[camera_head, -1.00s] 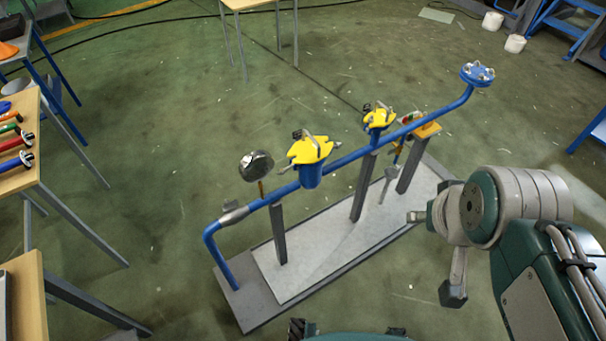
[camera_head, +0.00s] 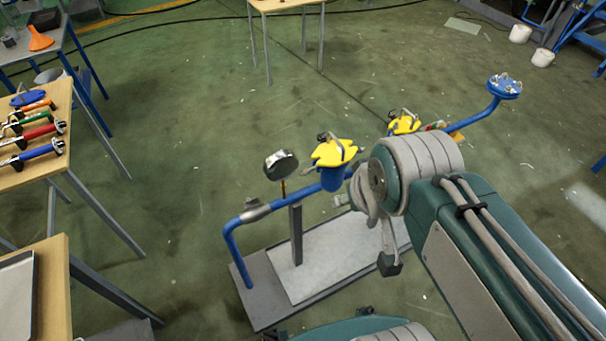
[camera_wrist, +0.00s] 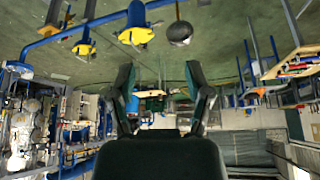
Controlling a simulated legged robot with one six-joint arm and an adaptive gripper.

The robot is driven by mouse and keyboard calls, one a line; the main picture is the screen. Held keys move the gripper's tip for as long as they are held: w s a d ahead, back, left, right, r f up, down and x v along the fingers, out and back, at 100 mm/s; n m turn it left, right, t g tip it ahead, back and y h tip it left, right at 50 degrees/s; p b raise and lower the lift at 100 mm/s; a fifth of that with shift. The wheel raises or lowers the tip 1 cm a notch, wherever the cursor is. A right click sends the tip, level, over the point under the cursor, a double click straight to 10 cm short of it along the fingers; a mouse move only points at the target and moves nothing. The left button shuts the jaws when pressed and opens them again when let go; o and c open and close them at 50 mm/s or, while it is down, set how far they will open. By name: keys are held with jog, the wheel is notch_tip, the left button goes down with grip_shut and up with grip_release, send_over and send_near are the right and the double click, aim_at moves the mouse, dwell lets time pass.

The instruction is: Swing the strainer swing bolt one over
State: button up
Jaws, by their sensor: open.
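The strainer is a blue pot with a yellow lid (camera_head: 333,153) on the blue pipe, left of my wrist in the head view. Small grey and dark metal parts sit on the lid; I cannot tell which is swing bolt one. In the wrist view, which looks upside down, a yellow lid (camera_wrist: 136,36) shows near the top. My gripper (camera_wrist: 160,88) is open, with its two dark fingers apart and nothing between them. In the head view my arm hides part of the pipe and the gripper's fingers are not clear.
A second yellow-lidded fitting (camera_head: 404,122) stands further along the pipe (camera_head: 460,125), partly behind my arm. A round gauge (camera_head: 281,165) stands left of the strainer. A tool table (camera_head: 40,175) is at the left.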

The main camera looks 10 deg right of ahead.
jog(key=shift+o, duration=0.6)
jog(key=w+d+f+t, duration=0.1)
jog(key=w+d+f, duration=0.1)
jog(key=w, duration=0.7)
jog(key=w+d+f+n+t+h, duration=0.1)
jog(key=w+d+f+t, duration=0.1)
jog(key=w, duration=0.7)
jog(key=shift+f, duration=0.45)
jog(key=w+d+f+n+t, duration=0.2)
jog(key=w+f+t, duration=0.1)
jog(key=w+f, duration=0.65)
jog(key=n+t+y, duration=0.2)
jog(key=t+y, duration=0.1)
jog(key=y, duration=0.1)
send_near(308, 171)
jog(key=w+d+r, duration=0.2)
jog(key=w+r, duration=0.2)
jog(key=r, duration=0.3)
jog(key=s+f+m+t+y, duration=0.1)
jog(key=s+f+t+y, duration=0.15)
jog(key=s+f, duration=0.55)
jog(key=f+x, duration=0.2)
jog(key=x, duration=1)
jog(key=shift+w+d+h, duration=0.15)
jog(key=shift+w+h, duration=0.3)
jog(key=shift+f, duration=0.1)
jog(key=c, duration=0.9)
